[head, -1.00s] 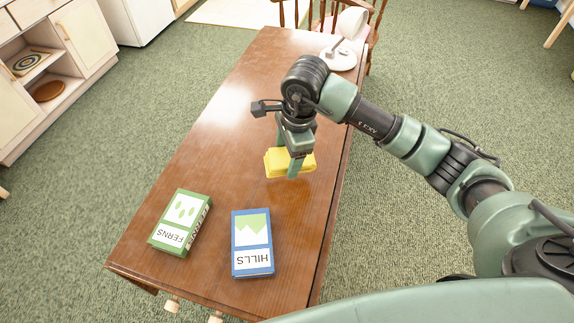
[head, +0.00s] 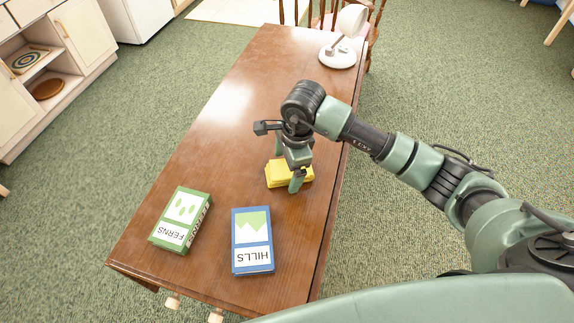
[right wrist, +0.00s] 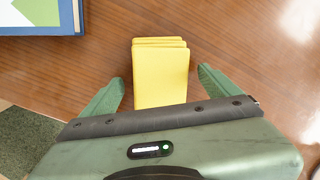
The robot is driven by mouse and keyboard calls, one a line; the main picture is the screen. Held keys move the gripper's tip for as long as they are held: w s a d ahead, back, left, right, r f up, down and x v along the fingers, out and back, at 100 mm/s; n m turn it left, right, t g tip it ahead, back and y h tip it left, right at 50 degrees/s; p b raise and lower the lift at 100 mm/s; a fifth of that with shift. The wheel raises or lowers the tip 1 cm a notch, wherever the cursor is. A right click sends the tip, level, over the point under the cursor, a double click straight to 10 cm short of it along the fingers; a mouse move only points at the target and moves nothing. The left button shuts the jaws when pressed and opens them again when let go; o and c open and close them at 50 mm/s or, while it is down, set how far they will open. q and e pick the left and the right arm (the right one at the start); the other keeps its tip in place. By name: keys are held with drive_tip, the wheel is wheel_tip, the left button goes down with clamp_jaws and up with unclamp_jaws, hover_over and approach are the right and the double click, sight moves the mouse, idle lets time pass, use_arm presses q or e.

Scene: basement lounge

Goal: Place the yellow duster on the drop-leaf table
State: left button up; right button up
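The yellow duster (head: 277,178), a folded stack of cloth, lies on the brown drop-leaf table (head: 215,150), toward its right edge. It also shows in the right wrist view (right wrist: 160,75). My right gripper (head: 288,166) is over the duster. In the right wrist view its two fingers (right wrist: 160,90) are spread, one on each side of the duster, with bare tabletop showing between each finger and the cloth. In the head view the gripper hides part of the duster. My left gripper is not in view.
A green FERNS box (head: 181,220) and a blue HILLS box (head: 252,241) lie on the near end of the table. A white lamp (head: 338,54) stands at the far end, by a wooden chair (head: 328,20). The table's left middle is clear.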

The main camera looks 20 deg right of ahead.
wheel_tip(320, 180, up, 12)
drive_tip(key=s+d+b, duration=0.1)
drive_tip(key=shift+s, duration=0.25)
drive_tip(key=shift+d, duration=0.1)
idle(0.4)
